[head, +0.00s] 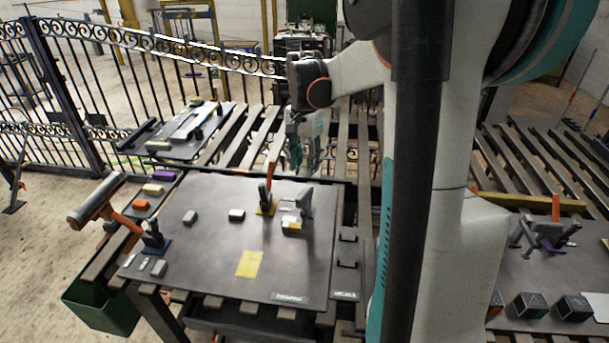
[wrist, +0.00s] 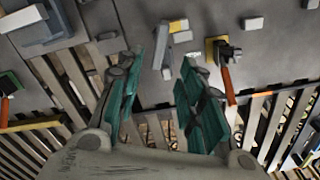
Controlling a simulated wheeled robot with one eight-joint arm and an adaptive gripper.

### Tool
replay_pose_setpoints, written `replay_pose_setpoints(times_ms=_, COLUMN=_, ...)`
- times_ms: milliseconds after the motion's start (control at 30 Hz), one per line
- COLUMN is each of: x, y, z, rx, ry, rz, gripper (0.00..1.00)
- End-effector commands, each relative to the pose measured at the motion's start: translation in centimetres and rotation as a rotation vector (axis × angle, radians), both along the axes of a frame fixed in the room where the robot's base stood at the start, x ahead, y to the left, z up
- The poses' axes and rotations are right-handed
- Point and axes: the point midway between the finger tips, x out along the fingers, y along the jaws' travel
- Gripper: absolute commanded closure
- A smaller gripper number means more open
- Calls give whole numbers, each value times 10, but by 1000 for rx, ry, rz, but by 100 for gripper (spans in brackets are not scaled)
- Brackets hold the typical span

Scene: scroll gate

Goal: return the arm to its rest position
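My arm reaches from the right of the head view over the slatted bench. My gripper (head: 305,150) hangs above the slats just behind the dark work plate (head: 205,255). In the wrist view my gripper (wrist: 160,100) has its two teal fingers wide apart with nothing between them. A grey bracket (head: 306,203) and an orange-handled clamp on a yellow base (head: 266,200) stand on the plate near my gripper. The clamp also shows beside the right finger in the wrist view (wrist: 222,60). My column hides part of the scene at the right.
A black scroll gate (head: 160,75) stands behind the bench. A second plate (head: 180,130) lies at the back left. A clamp (head: 545,232) and dark cubes (head: 530,305) are at the right. A hammer-like tool (head: 97,197) and a green bin (head: 100,305) are at the left edge.

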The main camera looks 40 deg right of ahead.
Motion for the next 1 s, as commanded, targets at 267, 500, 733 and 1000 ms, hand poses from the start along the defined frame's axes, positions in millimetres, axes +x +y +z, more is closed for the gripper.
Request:
replay_pose_setpoints(times_ms=267, x=0, y=0, z=12, rx=0, ry=0, rz=0, gripper=65)
replay_pose_setpoints(times_ms=500, x=0, y=0, z=12, rx=0, ry=0, rz=0, gripper=65)
replay_pose_setpoints(times_ms=733, x=0, y=1, z=12, rx=-1, ry=-1, rz=3, gripper=65)
replay_pose_setpoints(times_ms=1000, x=8, y=76, z=23, rx=-58, ry=-115, rz=265, gripper=65)
